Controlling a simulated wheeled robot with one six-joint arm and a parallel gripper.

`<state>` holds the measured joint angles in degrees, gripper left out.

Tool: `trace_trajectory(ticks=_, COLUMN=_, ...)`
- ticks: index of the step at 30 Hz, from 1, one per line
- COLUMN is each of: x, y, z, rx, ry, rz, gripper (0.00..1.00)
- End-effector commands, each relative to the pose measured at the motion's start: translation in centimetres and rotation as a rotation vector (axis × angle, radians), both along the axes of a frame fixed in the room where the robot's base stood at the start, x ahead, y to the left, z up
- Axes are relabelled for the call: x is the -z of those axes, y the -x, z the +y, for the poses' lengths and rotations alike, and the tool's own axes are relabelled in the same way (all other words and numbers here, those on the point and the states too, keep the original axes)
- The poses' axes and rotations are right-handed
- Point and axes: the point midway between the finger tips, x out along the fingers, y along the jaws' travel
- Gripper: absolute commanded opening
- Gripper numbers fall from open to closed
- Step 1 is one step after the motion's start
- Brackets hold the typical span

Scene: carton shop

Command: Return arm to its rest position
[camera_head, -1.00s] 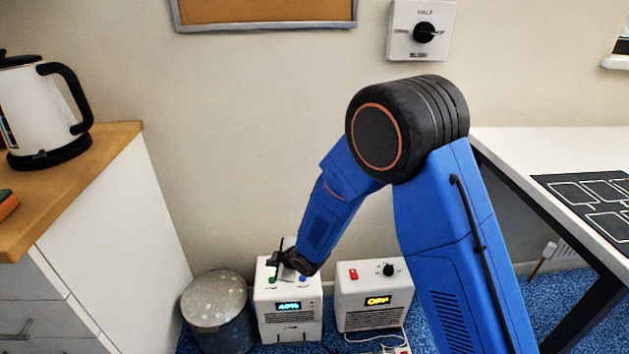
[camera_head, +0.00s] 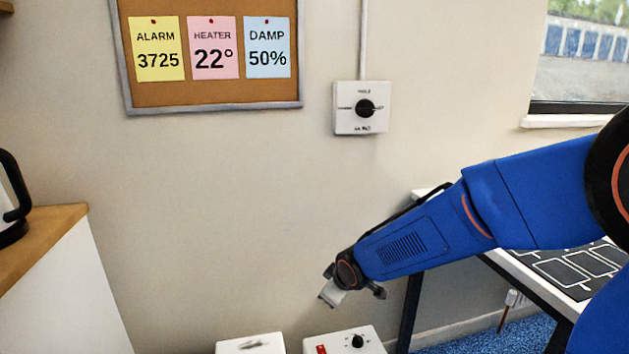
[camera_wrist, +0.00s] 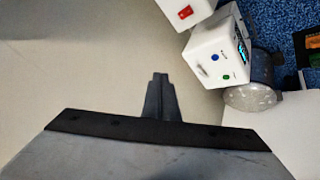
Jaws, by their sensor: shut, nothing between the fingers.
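My blue arm reaches in from the right in the head view. My gripper (camera_head: 350,296) hangs in front of the wall, above the white boxes on the floor. In the wrist view my gripper (camera_wrist: 160,85) points at the bare wall, its fingers together and empty. It appears apart from everything around it.
Two white boxes, one with a red switch and black knob (camera_head: 345,340) and one at its left (camera_head: 250,345), stand below. A wooden-topped cabinet (camera_head: 70,300) is at left, a white table (camera_head: 515,262) at right. A dial box (camera_head: 347,122) and noticeboard (camera_head: 185,98) hang above.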

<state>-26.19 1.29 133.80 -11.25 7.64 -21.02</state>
Motion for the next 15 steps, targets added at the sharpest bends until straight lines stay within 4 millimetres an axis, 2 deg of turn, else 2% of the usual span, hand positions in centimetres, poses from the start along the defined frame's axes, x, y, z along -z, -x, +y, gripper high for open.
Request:
trace_trajectory(ticks=1, x=-1.2, y=0.7, z=-1.8, rx=0.040, ry=-0.007, rz=0.006, gripper=0.00)
trace_trajectory(ticks=6, x=-4.0, y=3.4, z=-7.0, rx=0.176, ry=-0.029, rz=0.047, gripper=0.00)
trace_trajectory(ticks=11, x=-6.3, y=6.6, z=-11.5, rx=0.298, ry=-0.055, rz=0.084, gripper=0.00)
trace_trajectory(ticks=15, x=-7.8, y=9.9, z=-15.0, rx=0.406, ry=-0.080, rz=0.117, gripper=0.00)
